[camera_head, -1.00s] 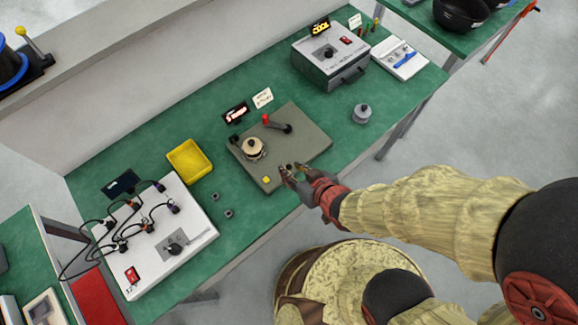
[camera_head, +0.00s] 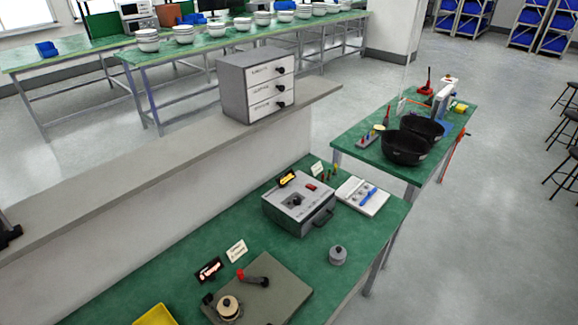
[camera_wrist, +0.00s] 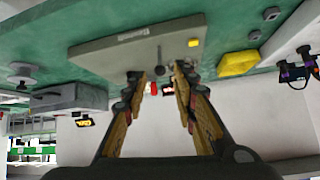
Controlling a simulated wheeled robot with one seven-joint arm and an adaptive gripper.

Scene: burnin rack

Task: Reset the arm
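My gripper (camera_wrist: 158,75) shows in the wrist view with its two fingers apart and nothing between them. It is out of the head view, as is the rest of my arm. The head view shows this plate (camera_head: 283,282) at the bottom, with a round beige knob (camera_head: 228,307) and a red-tipped lever (camera_head: 254,279). Whether the gripper touches anything cannot be told, but the fingers look clear of the plate.
A grey box with a handle (camera_head: 297,207), a small grey weight-like piece (camera_head: 338,256) and a white tray (camera_head: 372,197) stand on the bench. A yellow bin (camera_head: 156,315) is at the bottom edge. A drawer cabinet (camera_head: 258,86) sits on the ledge.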

